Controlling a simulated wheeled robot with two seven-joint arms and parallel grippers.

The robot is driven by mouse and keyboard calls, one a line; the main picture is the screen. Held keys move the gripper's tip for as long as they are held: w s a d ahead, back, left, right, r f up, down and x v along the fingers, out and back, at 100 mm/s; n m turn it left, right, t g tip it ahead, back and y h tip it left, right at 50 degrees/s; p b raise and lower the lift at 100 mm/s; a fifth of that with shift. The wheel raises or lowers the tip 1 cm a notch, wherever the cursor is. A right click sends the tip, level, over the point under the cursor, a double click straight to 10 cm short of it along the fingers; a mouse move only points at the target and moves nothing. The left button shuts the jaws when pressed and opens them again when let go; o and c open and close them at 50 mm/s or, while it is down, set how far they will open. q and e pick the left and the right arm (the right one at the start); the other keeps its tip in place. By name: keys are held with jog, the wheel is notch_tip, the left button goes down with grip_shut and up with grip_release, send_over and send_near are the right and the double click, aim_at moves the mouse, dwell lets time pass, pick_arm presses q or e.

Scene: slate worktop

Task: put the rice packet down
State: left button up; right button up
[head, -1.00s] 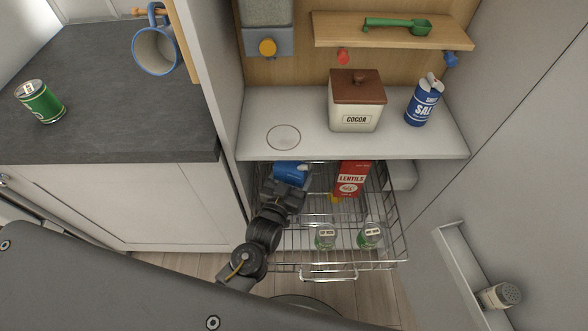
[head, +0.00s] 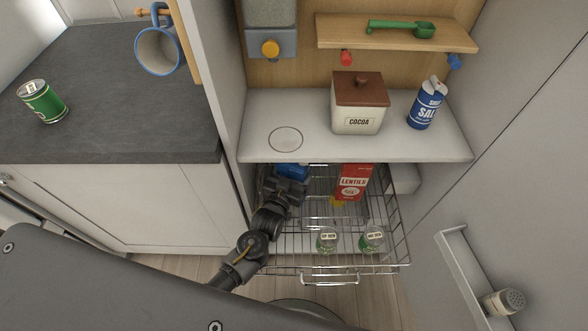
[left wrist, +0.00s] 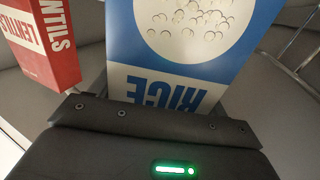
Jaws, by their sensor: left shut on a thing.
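The rice packet, blue and white, shows as a small blue patch (head: 291,171) in the head view, at the back left of the wire drawer, mostly hidden by my gripper and the shelf above. In the left wrist view the packet (left wrist: 190,50) fills the middle, its RICE label upside down. My left gripper (head: 287,187) is shut on the packet, inside the wire drawer (head: 330,269). I cannot tell whether the packet's base touches the drawer floor. My right gripper is not in view.
A red lentils box (head: 354,182) stands right of the packet; it also shows in the left wrist view (left wrist: 44,45). Two green-labelled jars (head: 327,240) (head: 372,238) stand at the drawer's front. The white shelf (head: 310,145) overhangs the drawer's back.

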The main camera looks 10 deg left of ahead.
pick_arm(q)
jog(key=o, duration=1.3)
jog(key=shift+c, duration=0.2)
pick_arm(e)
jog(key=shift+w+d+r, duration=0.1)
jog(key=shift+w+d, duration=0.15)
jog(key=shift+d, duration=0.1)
pick_arm(q)
jog(key=shift+r, duration=0.1)
jog(key=s+a, duration=0.1)
jog(key=s, duration=1.1)
jog(key=shift+a, duration=0.35)
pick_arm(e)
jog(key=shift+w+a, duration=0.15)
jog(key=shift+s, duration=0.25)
